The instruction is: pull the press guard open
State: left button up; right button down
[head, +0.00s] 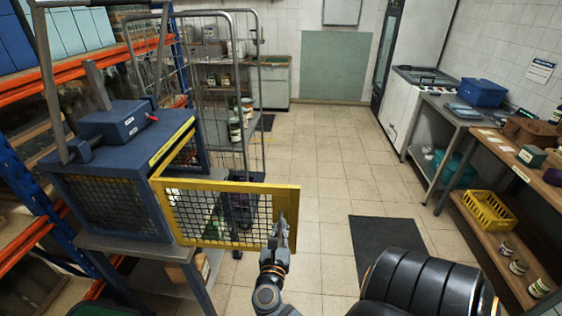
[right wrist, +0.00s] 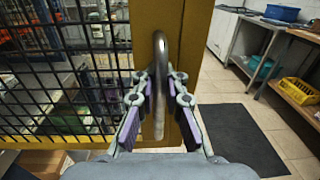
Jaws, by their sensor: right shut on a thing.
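The press (head: 115,160) is a dark blue box with mesh sides and a grey lever on top, standing on a grey stand at left in the head view. Its guard (head: 230,184) is a yellow-framed door with black mesh. It stands swung out from the press, reaching right into the aisle, with an open gap behind it. My right gripper (head: 282,228) is at the guard's free edge. In the right wrist view, the guard's grey metal handle (right wrist: 160,75) lies between my gripper's fingers (right wrist: 158,105), which are shut on it. My left gripper is out of view.
A tall wire roll cage (head: 262,100) with jars stands behind the guard. A dark mat (head: 385,245) lies on the tiled floor to the right. A bench with a yellow crate (head: 488,211) lines the right wall. The middle aisle is clear.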

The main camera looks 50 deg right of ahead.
aim_at(282, 196)
jog(key=shift+a+r, duration=0.1)
dwell(0.3)
jog(key=c, duration=1.4)
grip_release()
notch_tip(282, 196, up, 10)
jog(key=shift+f, duration=0.1)
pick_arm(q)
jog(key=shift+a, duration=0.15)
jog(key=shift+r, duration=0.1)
